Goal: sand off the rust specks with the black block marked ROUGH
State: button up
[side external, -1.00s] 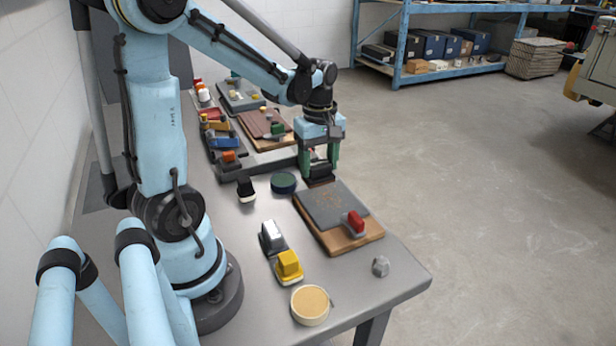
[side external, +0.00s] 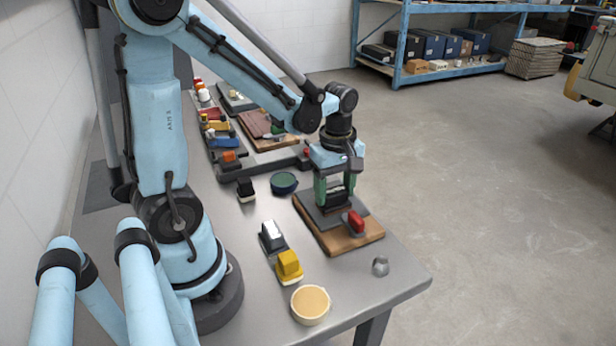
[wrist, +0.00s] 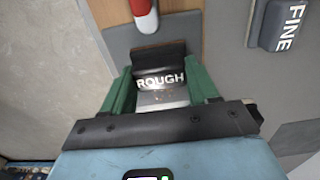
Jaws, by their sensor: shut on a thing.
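My gripper (side external: 334,190) is shut on a black block marked ROUGH (wrist: 160,78), with a green finger on each side of it in the wrist view. The block is down at the grey plate (side external: 312,212), which lies on a wooden board (side external: 347,242). Whether the block touches the plate I cannot tell for sure. A red-topped clamp (side external: 355,222) sits at the plate's near right edge; it also shows in the wrist view (wrist: 143,12).
A block marked FINE (wrist: 283,25) lies on the bench. Black-and-white (side external: 272,238) and yellow (side external: 288,266) blocks, a tan round dish (side external: 310,304), a green bowl (side external: 284,183) and a grey nut-like piece (side external: 380,266) stand around the board. More boards and blocks lie farther back.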

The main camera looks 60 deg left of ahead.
jog(key=shift+d+r, duration=0.3)
jog(key=shift+d, duration=0.2)
jog(key=shift+a, duration=1.35)
jog(key=shift+a+f, duration=0.25)
jog(key=shift+a, duration=0.5)
jog(key=shift+a+r, duration=0.1)
jog(key=shift+a, duration=1.8)
jog(key=shift+w+a, duration=0.1)
jog(key=shift+w, duration=0.15)
jog(key=shift+w+d+f, duration=0.2)
jog(key=shift+w, duration=0.05)
jog(key=shift+d+r, duration=0.15)
jog(key=shift+d, duration=0.65)
jog(key=shift+s+d, duration=0.1)
jog(key=shift+d, duration=2.95)
jog(key=shift+a, duration=3.9)
jog(key=shift+a+r, duration=0.15)
jog(key=shift+r, duration=0.05)
notch_tip(320, 180, up, 7)
jog(key=shift+r, duration=0.15)
